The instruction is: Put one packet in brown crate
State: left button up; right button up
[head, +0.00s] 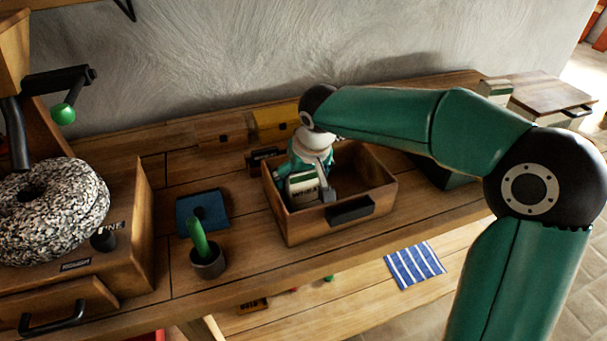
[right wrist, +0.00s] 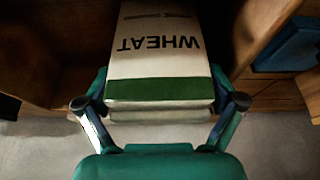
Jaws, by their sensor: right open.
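A white packet (head: 304,185) with a green band is inside the opening of the brown crate (head: 347,211). In the right wrist view the packet (right wrist: 155,63) is lettered WHEAT and lies between my fingers. My right gripper (head: 309,186) reaches down into the left part of the crate; its open fingers (right wrist: 160,103) are on either side of the packet's green end. I cannot tell whether the packet rests on the crate floor. My left gripper is not in view.
A stone mill wheel (head: 45,212) with a crank stands at the left. A cup with a green stick (head: 207,262) and a blue pad (head: 202,210) lie left of the crate. A yellow box (head: 275,121) is behind it. A striped cloth (head: 415,266) is on the lower shelf.

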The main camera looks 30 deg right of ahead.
jog(key=p+v, duration=0.1)
jog(key=v, duration=1.1)
dwell(0.4)
